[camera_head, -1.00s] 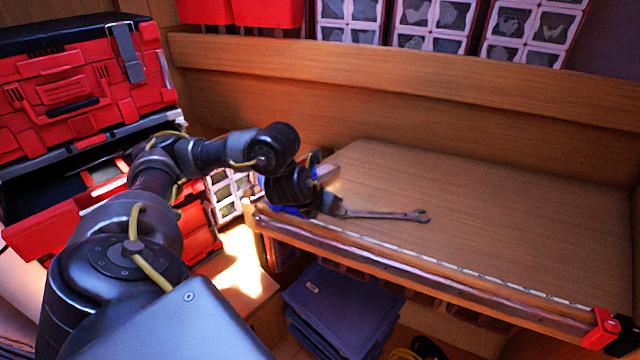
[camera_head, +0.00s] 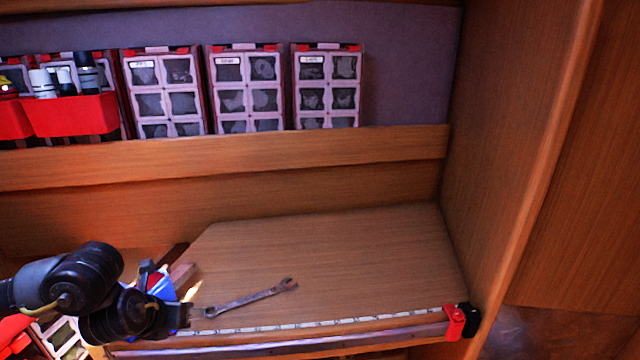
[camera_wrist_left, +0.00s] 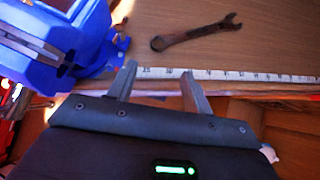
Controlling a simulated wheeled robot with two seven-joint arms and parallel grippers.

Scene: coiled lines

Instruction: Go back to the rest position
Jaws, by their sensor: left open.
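My left gripper (camera_head: 186,315) is at the front left edge of the wooden workbench (camera_head: 330,250). In the left wrist view its two fingers (camera_wrist_left: 160,80) are spread with nothing between them, over the bench's front edge. A rusty wrench (camera_head: 250,299) lies flat on the bench, just right of the gripper in the head view. In the left wrist view the wrench (camera_wrist_left: 195,33) lies beyond the fingertips, apart from them. My right gripper is in neither view.
A blue vise-like tool (camera_wrist_left: 60,35) stands close beside the left finger. A measuring strip (camera_head: 320,322) runs along the bench front to a red clamp (camera_head: 454,322). Drawer organizers (camera_head: 245,90) and red bins (camera_head: 70,115) line the back. The bench's right half is clear.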

